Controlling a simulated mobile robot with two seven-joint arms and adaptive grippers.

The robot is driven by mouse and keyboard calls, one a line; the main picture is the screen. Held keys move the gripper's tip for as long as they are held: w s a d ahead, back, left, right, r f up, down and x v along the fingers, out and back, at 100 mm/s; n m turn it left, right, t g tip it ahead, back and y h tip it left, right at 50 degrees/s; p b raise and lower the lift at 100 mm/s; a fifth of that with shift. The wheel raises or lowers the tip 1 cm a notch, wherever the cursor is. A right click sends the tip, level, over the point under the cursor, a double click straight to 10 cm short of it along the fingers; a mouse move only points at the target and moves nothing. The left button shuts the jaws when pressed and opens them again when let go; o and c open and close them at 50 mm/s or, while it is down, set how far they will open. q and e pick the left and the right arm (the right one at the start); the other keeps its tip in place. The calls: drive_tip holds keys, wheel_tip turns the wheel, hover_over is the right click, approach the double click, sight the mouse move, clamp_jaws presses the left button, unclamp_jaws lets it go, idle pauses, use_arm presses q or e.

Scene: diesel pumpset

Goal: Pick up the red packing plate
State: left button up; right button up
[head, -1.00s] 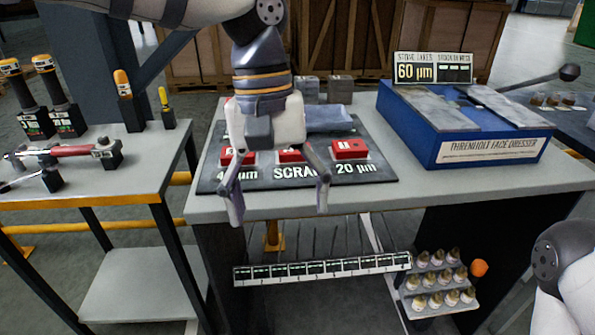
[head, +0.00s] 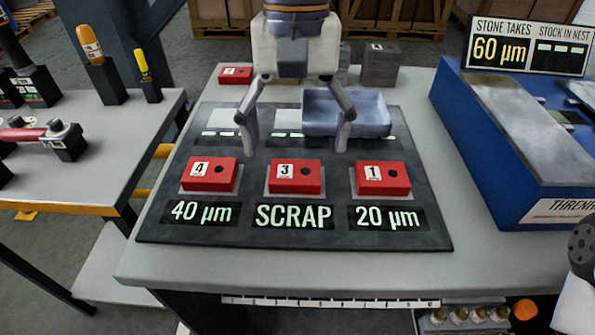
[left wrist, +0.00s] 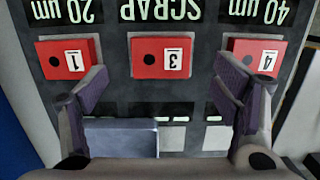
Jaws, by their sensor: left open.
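Three red plates lie in a row on the dark mat (head: 160,222): plate 4 (head: 207,178) above "40 µm", plate 3 (head: 290,180) above "SCRAP", plate 1 (head: 378,182) above "20 µm". A fourth red plate (head: 235,75) lies at the table's back left. My left gripper (head: 292,148) is open and empty, fingers pointing down, in line with plate 3. In the left wrist view, plate 3 (left wrist: 146,59) shows beyond and between the spread fingertips (left wrist: 157,92), with plate 1 (left wrist: 66,60) and plate 4 (left wrist: 246,59) on either side.
A blue-grey tray (head: 350,118) sits at the mat's back right, close by my left gripper. A grey block (head: 381,65) stands behind it. A blue dresser machine (head: 490,120) with a "60 µm" sign (head: 500,48) stands at right. Bare tabletop (head: 280,265) runs along the front.

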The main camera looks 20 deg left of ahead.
sight(296, 171)
use_arm(q)
wheel_tip(296, 171, down, 5)
drive_tip(key=shift+s+r+b, duration=0.15)
drive_tip(key=shift+b, duration=0.15)
use_arm(e)
drive_tip(key=shift+s+f, duration=0.3)
drive_tip(key=shift+f, duration=0.1)
use_arm(q)
drive_tip(key=shift+r, duration=0.1)
drive_tip(key=shift+c, duration=0.6)
drive_tip(key=c, duration=1.5)
drive_tip(key=shift+r+p, duration=0.3)
drive_tip(key=shift+r, duration=1.25)
drive_tip(key=s+a+r+p, duration=0.1)
drive_tip(key=s+r, duration=0.2)
drive_tip(key=s, duration=0.1)
drive_tip(key=s+a+r+p, duration=0.1)
drive_tip(key=s+r+p, duration=0.1)
drive_tip(key=s, duration=0.3)
drive_tip(key=s+a+r+p, duration=0.1)
drive_tip(key=s+a+r, duration=0.1)
drive_tip(key=s+r, duration=0.2)
drive_tip(key=shift+s+r, duration=0.2)
drive_tip(key=shift+r, duration=0.25)
use_arm(e)
drive_tip(key=w+r+t, duration=0.2)
drive_tip(key=w+r, duration=0.3)
drive_tip(key=shift+w+r, duration=0.35)
drive_tip(key=shift+r, duration=0.05)
